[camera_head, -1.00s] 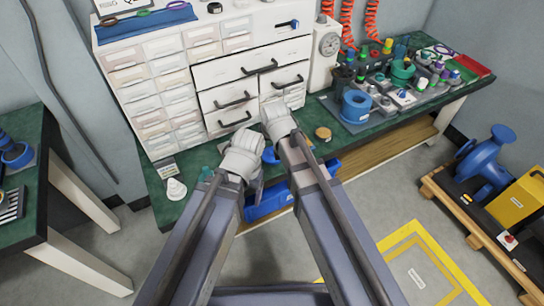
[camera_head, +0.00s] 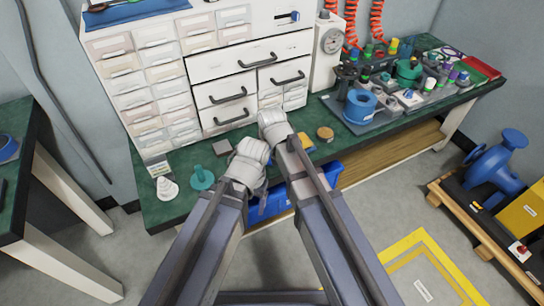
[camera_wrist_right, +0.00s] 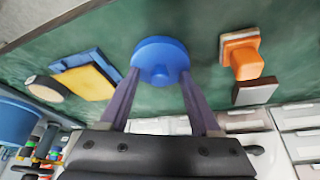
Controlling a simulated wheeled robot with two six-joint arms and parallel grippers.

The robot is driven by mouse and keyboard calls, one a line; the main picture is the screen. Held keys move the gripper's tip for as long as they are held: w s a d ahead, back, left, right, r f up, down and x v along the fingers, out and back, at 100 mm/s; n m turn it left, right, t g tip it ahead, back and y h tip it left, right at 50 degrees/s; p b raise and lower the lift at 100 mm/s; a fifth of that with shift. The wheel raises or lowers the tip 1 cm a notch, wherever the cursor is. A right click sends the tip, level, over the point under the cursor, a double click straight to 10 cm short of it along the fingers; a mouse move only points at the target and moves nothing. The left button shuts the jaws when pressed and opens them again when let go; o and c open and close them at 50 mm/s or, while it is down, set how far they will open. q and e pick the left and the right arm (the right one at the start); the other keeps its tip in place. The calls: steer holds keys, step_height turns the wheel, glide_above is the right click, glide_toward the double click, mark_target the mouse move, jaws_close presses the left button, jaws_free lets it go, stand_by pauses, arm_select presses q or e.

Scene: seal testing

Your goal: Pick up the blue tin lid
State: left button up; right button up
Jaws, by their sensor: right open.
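The blue tin lid (camera_wrist_right: 160,60) is a round blue disc with a raised round part, on the green bench top in the right wrist view. My right gripper (camera_wrist_right: 160,77) is open, with one finger on each side of the lid's near part. I cannot tell whether the fingers touch it. In the head view my right wrist and arm hide the lid. My left gripper (camera_head: 258,202) hangs near the bench's front edge, and its jaws are not clear.
An orange part (camera_wrist_right: 245,60) and a dark block (camera_wrist_right: 255,91) lie right of the lid. A yellow and blue piece (camera_wrist_right: 88,80) and a round wooden disc (camera_head: 325,134) lie on its other side. White drawers (camera_head: 235,90) stand behind. A teal part (camera_head: 202,178) is at left.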

jaws_close()
stand_by(0.4)
arm_select(q)
steer(key=shift+r, duration=0.1)
arm_select(e)
steer(key=shift+r, duration=0.1)
